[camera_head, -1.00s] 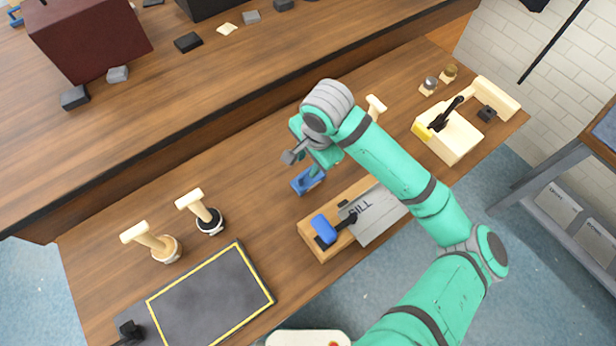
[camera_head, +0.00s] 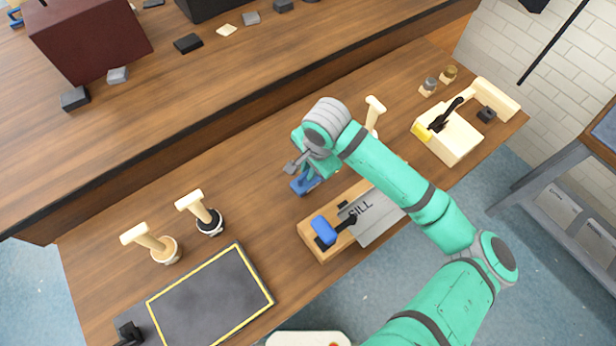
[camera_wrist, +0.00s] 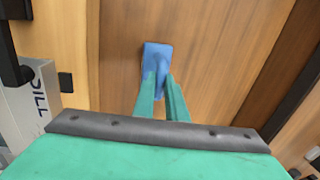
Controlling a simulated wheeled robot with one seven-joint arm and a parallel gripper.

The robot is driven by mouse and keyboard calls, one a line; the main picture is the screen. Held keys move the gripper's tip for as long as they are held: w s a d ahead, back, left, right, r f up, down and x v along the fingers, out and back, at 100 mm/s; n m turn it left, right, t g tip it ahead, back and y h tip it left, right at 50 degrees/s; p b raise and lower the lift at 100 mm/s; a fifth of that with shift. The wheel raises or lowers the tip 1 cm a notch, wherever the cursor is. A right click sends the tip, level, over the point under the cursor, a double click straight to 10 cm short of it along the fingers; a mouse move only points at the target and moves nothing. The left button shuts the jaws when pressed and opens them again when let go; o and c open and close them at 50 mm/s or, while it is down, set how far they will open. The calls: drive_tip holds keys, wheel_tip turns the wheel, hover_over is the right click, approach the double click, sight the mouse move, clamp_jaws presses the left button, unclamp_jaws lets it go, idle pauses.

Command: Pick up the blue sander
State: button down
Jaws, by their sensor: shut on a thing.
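The blue sander (camera_head: 302,185) is on or just above the wooden workbench (camera_head: 262,200), near the middle of the head view. It also shows in the wrist view (camera_wrist: 157,56), where it is a flat blue pad with a raised grip. My gripper (camera_head: 309,176) reaches down onto it from above. In the wrist view its two green fingers (camera_wrist: 160,92) are closed about the sander's grip. The fingers partly hide the near end of the sander. I cannot tell whether its base still touches the bench.
A wooden block with a blue-handled tool (camera_head: 324,229) and a grey plate marked "SILL" (camera_head: 372,218) lies close by. Two wooden-handled tools (camera_head: 208,219) (camera_head: 160,246) stand at left. A yellow-edged black board (camera_head: 212,300) lies in front. A raised shelf (camera_head: 200,110) runs behind.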

wheel_tip(320, 180, up, 18)
idle(0.6)
drive_tip(key=shift+w, duration=0.1)
idle(0.4)
